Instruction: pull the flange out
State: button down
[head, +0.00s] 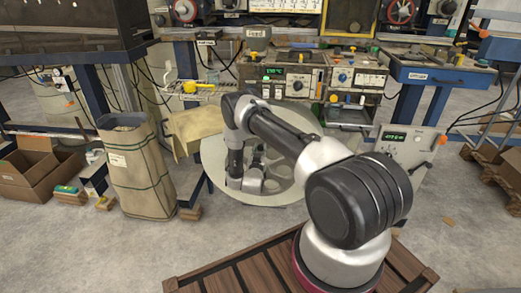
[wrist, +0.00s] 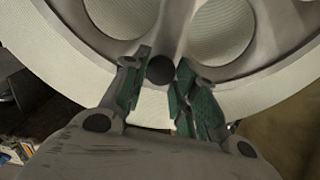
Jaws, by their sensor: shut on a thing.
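The flange (wrist: 178,32) is a grey disc with large round holes. Pale ribbed material shows through the holes, and a wide cream roll (wrist: 62,58) extends around it. In the head view the flange (head: 277,185) is on the face of the big roll (head: 222,160), partly hidden by my arm. My gripper (wrist: 161,88) is at the flange's edge, its green-padded fingers on either side of a dark round spot. The fingers are shut on the flange, though the exact contact is hard to see. In the head view my gripper (head: 254,182) is in front of the roll.
A tan paper sack (head: 138,170) stands left of the roll, with cardboard boxes (head: 38,168) farther left. A control bench (head: 305,75) is behind the roll, and a grey instrument box (head: 408,147) stands to its right. A wooden pallet (head: 235,278) is in front.

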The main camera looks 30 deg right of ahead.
jog(key=shift+s, duration=0.1)
jog(key=c, duration=1.1)
grip_release()
jog(key=shift+a, duration=0.1)
jog(key=v, duration=1.2)
